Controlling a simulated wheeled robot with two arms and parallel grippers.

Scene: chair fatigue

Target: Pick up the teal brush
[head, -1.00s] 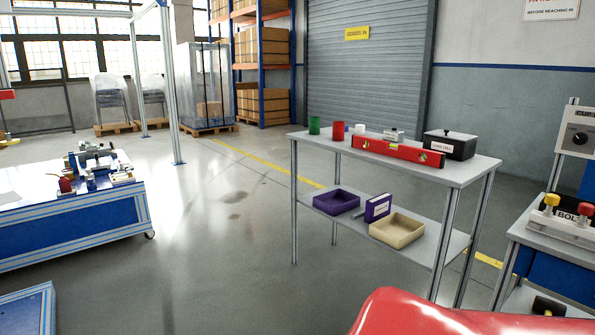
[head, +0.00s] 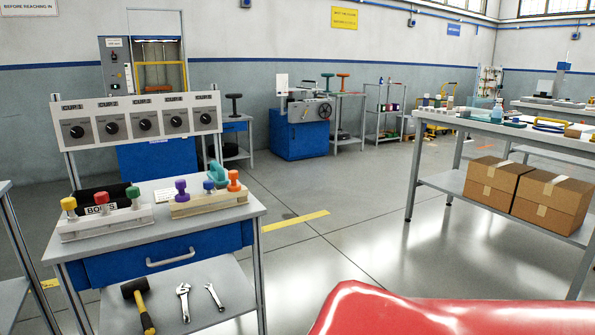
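I cannot make out for sure a teal brush in the head view. A teal upright thing (head: 217,172) stands at the back of the wooden rack on the near left workbench, partly hidden by the coloured knobs. A flat teal thing (head: 508,122) lies on the table at the right, too small to tell what it is. A teal knob-shaped thing (head: 327,78) stands on a small far table. Neither of my grippers is in view.
The near workbench (head: 165,228) holds a bolts rack (head: 105,222), a wooden rack (head: 210,206) and a dial panel (head: 140,120). Tools lie on its lower shelf. The right table (head: 470,124) has cardboard boxes (head: 497,186) below. Open floor (head: 345,215) lies between them.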

